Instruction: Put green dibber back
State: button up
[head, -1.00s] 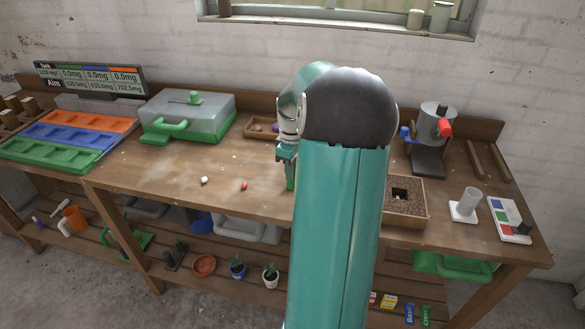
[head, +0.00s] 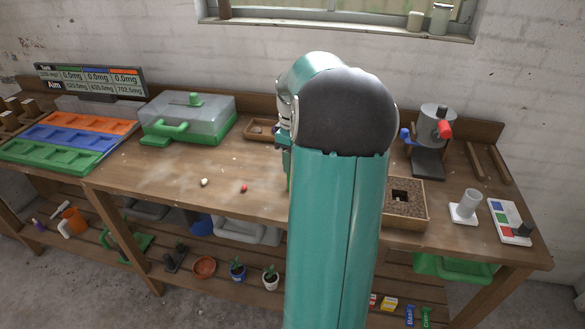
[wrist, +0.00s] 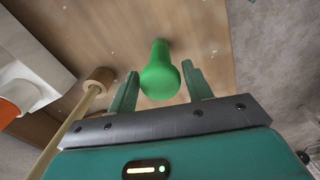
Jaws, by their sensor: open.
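The green dibber (wrist: 160,76) shows in the wrist view with its rounded end toward the camera and its narrower part running away to the wooden surface. My gripper (wrist: 162,70) is open, with one finger on each side of the dibber; I cannot tell whether either finger touches it. In the head view my arm hides most of the gripper, and only a thin green strip (head: 288,182) shows below the hand, above the bench. What the dibber's far end rests on is hidden.
A wooden rod with a round knob (wrist: 98,79) lies left of the gripper in the wrist view. On the bench (head: 165,190) are a soil box (head: 421,228), a small wooden tray (head: 256,137), a lidded green case (head: 190,118) and loose seeds. The bench's front middle is mostly clear.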

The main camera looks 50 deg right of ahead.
notch_tip(320, 180, up, 7)
jog(key=shift+a+r, duration=0.2)
jog(key=w+a+r+t+h, duration=0.1)
jog(key=a+r, duration=0.1)
jog(key=a, duration=1)
jog(key=w+a+r+t+h, duration=0.1)
jog(key=a+r, duration=0.2)
jog(key=a, duration=0.9)
jog(key=s+a+f+m+t+y, duration=0.1)
jog(key=s+a, duration=0.3)
jog(key=a, duration=0.4)
jog(key=s+a+f+m+t+y, duration=0.1)
jog(key=s+a+f+t, duration=0.1)
jog(key=s+a, duration=0.3)
jog(key=a+f, duration=0.1)
jog(key=a, duration=0.3)
jog(key=shift+s+t, duration=0.25)
jog(key=shift+t, duration=0.05)
